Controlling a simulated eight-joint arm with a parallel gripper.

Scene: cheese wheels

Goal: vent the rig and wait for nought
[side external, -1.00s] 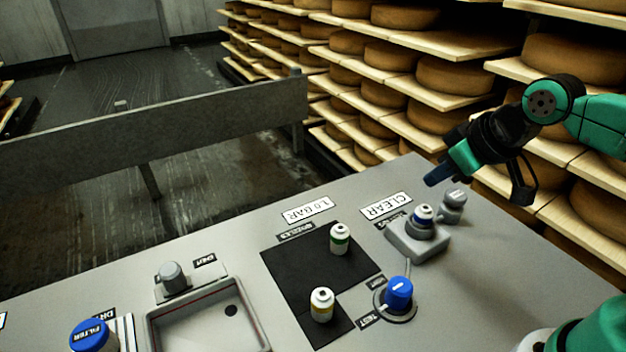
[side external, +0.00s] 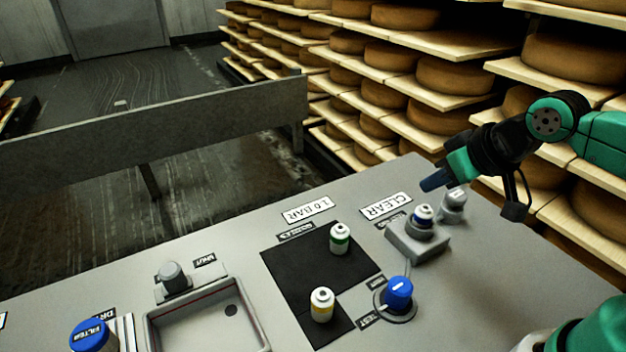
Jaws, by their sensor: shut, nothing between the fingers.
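The rig is a grey bench panel (side external: 225,242). A blue-banded vial (side external: 423,215) stands upright in a grey block (side external: 415,245). My gripper (side external: 433,182) is shut and empty, above the panel's back right, behind the block and apart from the blue knob. Its dark blue tips point down and left.
Green-banded (side external: 339,238) and yellow-banded (side external: 321,304) vials stand on a black mat (side external: 290,273). A small grey fitting (side external: 452,205) is near my gripper. Cheese shelves (side external: 440,105) rise behind.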

